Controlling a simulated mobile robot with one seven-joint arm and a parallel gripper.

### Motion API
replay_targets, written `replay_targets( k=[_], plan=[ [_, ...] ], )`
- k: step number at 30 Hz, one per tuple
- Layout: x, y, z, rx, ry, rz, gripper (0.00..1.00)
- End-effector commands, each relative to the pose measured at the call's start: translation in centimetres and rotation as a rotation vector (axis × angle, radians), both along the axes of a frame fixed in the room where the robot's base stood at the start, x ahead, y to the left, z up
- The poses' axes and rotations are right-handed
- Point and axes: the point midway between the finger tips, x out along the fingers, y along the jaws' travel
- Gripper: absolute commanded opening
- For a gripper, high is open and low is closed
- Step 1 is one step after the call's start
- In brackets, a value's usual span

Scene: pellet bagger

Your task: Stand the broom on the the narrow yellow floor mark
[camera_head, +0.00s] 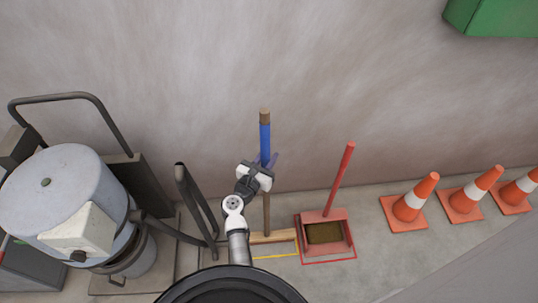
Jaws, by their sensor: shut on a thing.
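The broom (265,136) has a long handle, blue in its upper part with a brown top end, and stands upright close to the wall. My gripper (268,163) is shut on the blue part of its handle. The wooden broom head (272,238) is low, at or near the floor; I cannot tell whether it touches. The yellow floor mark (276,257) shows as a thin outline just in front of the head. My arm hides the mark's left part and some of the broom.
A red long-handled dustpan (326,213) stands just right of the broom, within a red floor outline. Several orange-and-white cones (409,204) line the wall farther right. A vacuum machine (60,190) with dark tubing stands left. A green box (492,17) is upper right.

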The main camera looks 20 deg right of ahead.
Motion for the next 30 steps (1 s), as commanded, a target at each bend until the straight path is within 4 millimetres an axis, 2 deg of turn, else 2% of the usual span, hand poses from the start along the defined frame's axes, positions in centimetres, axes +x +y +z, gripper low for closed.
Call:
replay_targets(
  k=[16, 30],
  plan=[
    [0.1, 0.0, -5.8, -0.002, -0.003, 0.000, 0.00],
    [0.1, 0.0, -6.2, -0.002, -0.003, 0.000, 0.00]
  ],
)
